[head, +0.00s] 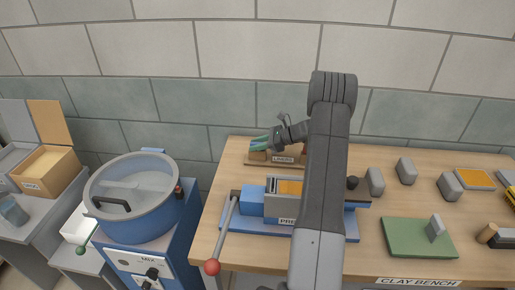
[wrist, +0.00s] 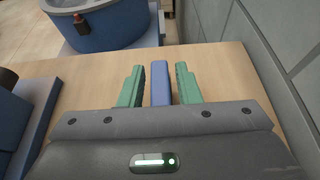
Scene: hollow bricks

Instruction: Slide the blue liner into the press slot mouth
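My gripper (head: 259,144) points left at the back of the bench, over the wooden rack labelled as liners (head: 250,160). In the wrist view its two green fingers (wrist: 159,84) stand on either side of the blue liner (wrist: 159,92). A narrow gap shows on both sides of the liner, so the fingers look open around it and not touching. The press (head: 282,207) is a grey box with an orange-topped part on a blue base, in front of the rack. My arm hides its right part, and I cannot make out the slot mouth clearly.
The press lever with a red knob (head: 212,267) sticks out at the front left. A blue mixer (head: 142,205) stands left of the bench. A green board (head: 418,238) and several grey blocks (head: 406,171) lie to the right. The wall is close behind.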

